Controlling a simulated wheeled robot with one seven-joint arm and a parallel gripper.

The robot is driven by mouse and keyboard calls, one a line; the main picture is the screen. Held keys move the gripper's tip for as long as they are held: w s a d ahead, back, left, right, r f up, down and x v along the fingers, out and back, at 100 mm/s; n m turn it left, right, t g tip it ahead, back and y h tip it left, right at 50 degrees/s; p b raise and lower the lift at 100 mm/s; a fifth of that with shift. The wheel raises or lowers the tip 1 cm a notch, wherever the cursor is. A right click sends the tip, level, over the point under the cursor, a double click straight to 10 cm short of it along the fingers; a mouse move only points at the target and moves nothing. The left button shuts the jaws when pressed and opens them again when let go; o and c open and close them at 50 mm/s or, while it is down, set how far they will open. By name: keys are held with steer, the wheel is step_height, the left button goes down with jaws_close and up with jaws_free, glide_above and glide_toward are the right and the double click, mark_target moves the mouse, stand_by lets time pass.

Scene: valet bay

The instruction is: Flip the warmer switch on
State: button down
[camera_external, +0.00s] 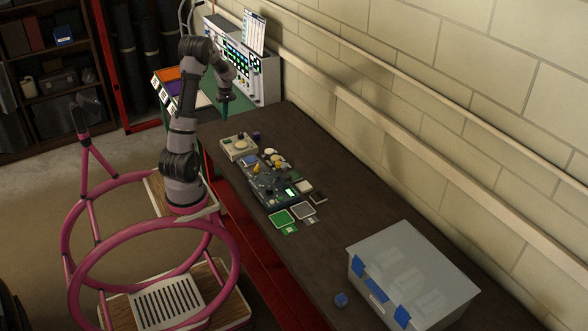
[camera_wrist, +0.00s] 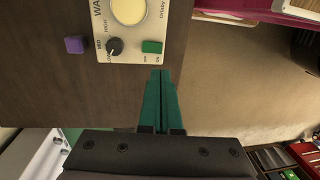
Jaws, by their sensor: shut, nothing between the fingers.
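The warmer (camera_external: 239,148) is a cream box at the far end of the dark bench. In the wrist view the warmer (camera_wrist: 134,50) shows a round pale-yellow plate (camera_wrist: 129,10), a black knob (camera_wrist: 115,46) and a green switch (camera_wrist: 152,47). Small labels sit beside the switch; I cannot tell which way it is set. My gripper (camera_wrist: 161,73) has green fingers, shut and empty. In the wrist view the tips appear just below the switch, apart from it. In the outside view my gripper (camera_external: 224,116) is raised above the bench's far end, beyond the warmer.
A purple cube (camera_wrist: 76,44) lies beside the warmer. A dark board with small parts (camera_external: 273,180) and green and grey trays (camera_external: 282,218) lie nearer. A white panel (camera_external: 262,78) stands behind.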

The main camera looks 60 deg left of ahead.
mark_target(224, 141)
steer(key=f, duration=0.4)
steer(key=s+f, duration=0.1)
steer(key=f, duration=0.6)
steer(key=shift+s+f, duration=0.25)
steer(key=shift+f, duration=0.15)
steer(key=shift+s+f, duration=0.15)
steer(key=shift+f, duration=0.1)
steer(key=shift+w+r, duration=0.25)
steer(key=shift+w, duration=0.6)
steer(key=shift+r, duration=0.1)
step_height(224, 141, up, 14)
steer(key=s, duration=0.1)
steer(key=shift+s, duration=0.35)
